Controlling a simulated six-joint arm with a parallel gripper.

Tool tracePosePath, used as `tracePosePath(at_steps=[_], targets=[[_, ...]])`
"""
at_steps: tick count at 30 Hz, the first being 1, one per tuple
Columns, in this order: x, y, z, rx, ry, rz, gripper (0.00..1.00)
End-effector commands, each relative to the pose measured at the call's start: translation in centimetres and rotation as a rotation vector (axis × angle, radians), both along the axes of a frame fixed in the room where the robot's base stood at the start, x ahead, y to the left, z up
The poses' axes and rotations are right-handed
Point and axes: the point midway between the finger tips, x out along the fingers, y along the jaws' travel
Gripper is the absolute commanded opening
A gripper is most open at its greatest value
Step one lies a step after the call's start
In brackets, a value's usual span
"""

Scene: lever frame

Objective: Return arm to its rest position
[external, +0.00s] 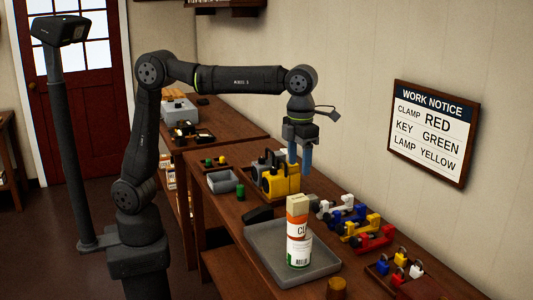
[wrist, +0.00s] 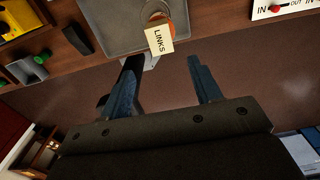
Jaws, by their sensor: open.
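My gripper (external: 299,162) hangs from my raised arm, with its blue fingers pointing down above the bench. The fingers are apart with nothing between them, and the gap also shows in the wrist view (wrist: 163,68). A tall container (external: 298,245) with a white, orange and green label stands upright in a grey tray (external: 262,250), nearer the camera than my gripper.
White, blue, yellow and red clamp-like pieces (external: 367,228) line the bench's right side. A box of small coloured padlocks (external: 388,268) sits near the front. A grey bin (external: 222,182) is at the left edge. A work notice (external: 430,130) hangs on the wall. Air around my gripper looks clear.

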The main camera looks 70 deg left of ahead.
Motion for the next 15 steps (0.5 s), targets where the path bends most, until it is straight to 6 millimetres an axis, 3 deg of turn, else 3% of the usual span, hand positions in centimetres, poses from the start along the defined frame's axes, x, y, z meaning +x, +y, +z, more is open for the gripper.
tracePosePath(at_steps=[5,15], targets=[[0.0,0.0,-2.2,0.002,0.003,0.0,0.58],[0.0,0.0,-8.9,0.002,0.003,0.001,0.58]])
